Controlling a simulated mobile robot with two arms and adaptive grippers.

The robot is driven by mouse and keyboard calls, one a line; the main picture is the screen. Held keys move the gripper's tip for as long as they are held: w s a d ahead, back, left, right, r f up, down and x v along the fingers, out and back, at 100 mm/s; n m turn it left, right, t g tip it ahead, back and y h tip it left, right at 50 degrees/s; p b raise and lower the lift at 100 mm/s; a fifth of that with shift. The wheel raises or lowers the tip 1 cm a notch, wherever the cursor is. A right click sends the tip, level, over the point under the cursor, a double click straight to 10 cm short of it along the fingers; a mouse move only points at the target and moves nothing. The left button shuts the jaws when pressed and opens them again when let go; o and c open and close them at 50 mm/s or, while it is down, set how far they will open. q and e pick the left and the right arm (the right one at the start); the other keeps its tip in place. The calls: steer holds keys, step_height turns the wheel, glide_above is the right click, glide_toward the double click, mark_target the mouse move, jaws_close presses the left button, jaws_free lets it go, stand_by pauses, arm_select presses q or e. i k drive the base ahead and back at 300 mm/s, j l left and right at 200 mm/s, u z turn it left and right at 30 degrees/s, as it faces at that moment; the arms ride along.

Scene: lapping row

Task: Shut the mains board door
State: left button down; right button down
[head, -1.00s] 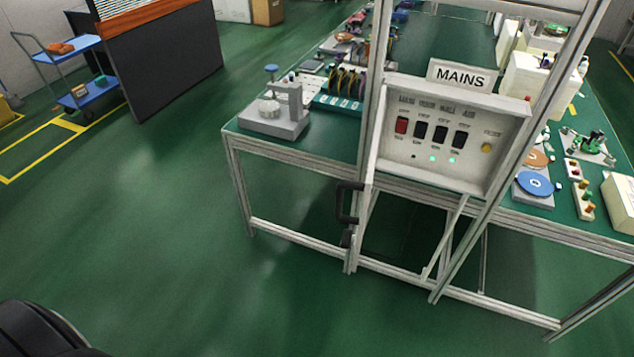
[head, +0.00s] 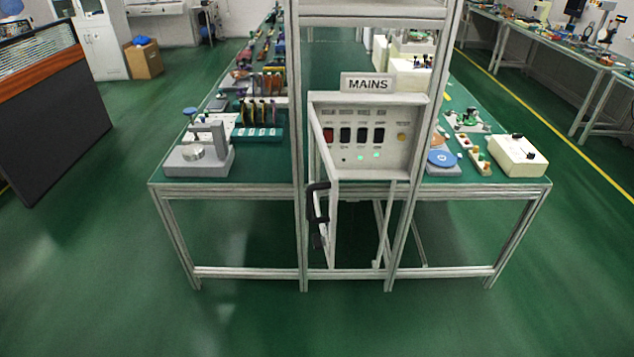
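The mains board (head: 390,150) is a pale panel with several switches, two green lights and a yellow button, under a "MAINS" sign (head: 367,84). It is mounted on a metal frame at the end of the bench. Its door (head: 333,225) appears as a thin pale frame standing open, swung out toward me from the board's left side. A black handle (head: 318,200) sits on the door's near, free edge, facing left. Neither of my grippers shows in the head view, and nothing touches the door.
The green-topped bench (head: 260,170) spreads to both sides behind the frame, with a grey gauge stand (head: 200,150) on the left and a cream box (head: 515,155) on the right. A dark partition (head: 55,120) stands far left. The green floor in front is clear.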

mark_target(318, 165)
steer(key=i+j+z, duration=0.25)
steer(key=i, duration=0.4)
steer(key=i+j+z, duration=0.25)
steer(key=i+j, duration=0.35)
